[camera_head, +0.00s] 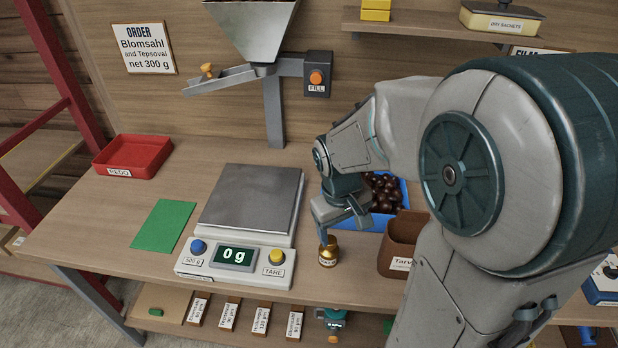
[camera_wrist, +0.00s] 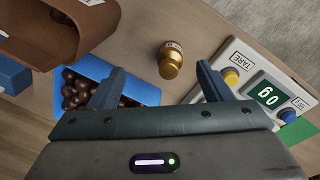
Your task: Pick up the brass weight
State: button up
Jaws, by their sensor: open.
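The brass weight (camera_head: 328,251) stands upright on the table, just right of the scale's front corner. It is a small gold cylinder with a knob and a pale label. In the wrist view the brass weight (camera_wrist: 170,60) lies ahead of and between my two fingers, apart from both. My gripper (camera_head: 340,222) is above and close to the weight, with its fingers pointing down. In the wrist view my gripper (camera_wrist: 161,80) is open, with nothing between its fingers.
The scale (camera_head: 239,225) reads 0 g, left of the weight. A blue crate of chestnuts (camera_head: 364,222) is behind it. A brown container (camera_head: 398,245) stands at right. A green mat (camera_head: 162,226) and a red tray (camera_head: 133,157) are farther left. A steel hopper (camera_head: 253,32) hangs behind.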

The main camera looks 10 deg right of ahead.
aim_at(329, 248)
jog(key=shift+n+g+y, duration=0.3)
jog(key=shift+n+y, duration=0.5)
jog(key=w+f, duration=0.1)
jog(key=f, duration=0.1)
jog(key=w+f+p, duration=0.1)
jog(key=f, duration=0.2)
jog(key=w+f, duration=0.2)
jog(key=f, duration=0.1)
jog(key=shift+a+f, duration=0.25)
jog(key=shift+a, duration=0.05)
jog(key=shift+w+a+f, duration=0.1)
jog(key=shift+w+f, duration=0.05)
jog(key=shift+f, duration=0.6)
jog(key=shift+w+a+f, duration=0.1)
jog(key=shift+f, duration=0.7)
jog(key=shift+w+a+f, duration=0.1)
jog(key=shift+w+f, duration=0.05)
jog(key=shift+f, duration=1.2)
jog(key=c, duration=1.4)
jog(key=shift+r, duration=0.1)
